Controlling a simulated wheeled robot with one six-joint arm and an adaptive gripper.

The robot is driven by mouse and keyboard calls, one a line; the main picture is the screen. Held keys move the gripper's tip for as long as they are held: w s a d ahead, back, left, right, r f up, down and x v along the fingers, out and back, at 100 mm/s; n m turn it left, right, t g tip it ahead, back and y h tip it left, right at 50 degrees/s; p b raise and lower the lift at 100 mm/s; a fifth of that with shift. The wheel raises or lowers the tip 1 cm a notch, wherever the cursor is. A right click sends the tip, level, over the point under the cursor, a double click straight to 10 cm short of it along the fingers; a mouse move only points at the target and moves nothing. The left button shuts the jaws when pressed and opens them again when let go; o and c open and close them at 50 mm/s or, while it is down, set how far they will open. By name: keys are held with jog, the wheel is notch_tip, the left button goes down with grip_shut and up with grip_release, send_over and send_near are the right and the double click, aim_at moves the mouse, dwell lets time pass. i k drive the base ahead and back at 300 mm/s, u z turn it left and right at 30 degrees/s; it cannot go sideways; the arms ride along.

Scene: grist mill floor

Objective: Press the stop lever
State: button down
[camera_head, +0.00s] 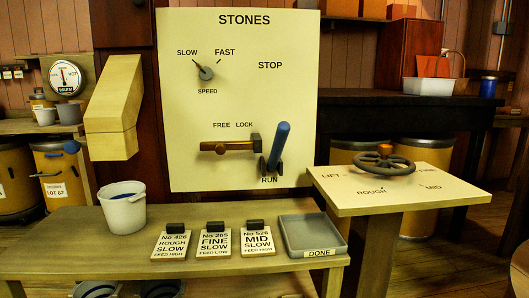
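The stop lever (279,142) has a blue handle and a dark bracket at its foot, low on the right of the cream STONES panel (220,103). It is tilted, its top leaning a little right, and its foot is just above the word RUN. The word STOP is printed well above it. Left of the lever, a brown sliding bolt (228,146) lies level under FREE and LOCK, its right end at a dark bracket beside the lever; I cannot tell whether it blocks the lever. The speed knob (206,73) points toward SLOW. My gripper is not in view.
A bench (190,262) in front holds a white bucket (123,206), three cards and a grey DONE tray (315,250). A wooden chute (114,106) is left of the panel. A stand with a handwheel (384,161) is at right.

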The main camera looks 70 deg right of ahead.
aim_at(283, 130)
jog(key=z, duration=2.75)
jog(key=k, duration=0.95)
jog(key=u, duration=0.9)
jog(key=i, duration=0.5)
jog(key=u, duration=0.05)
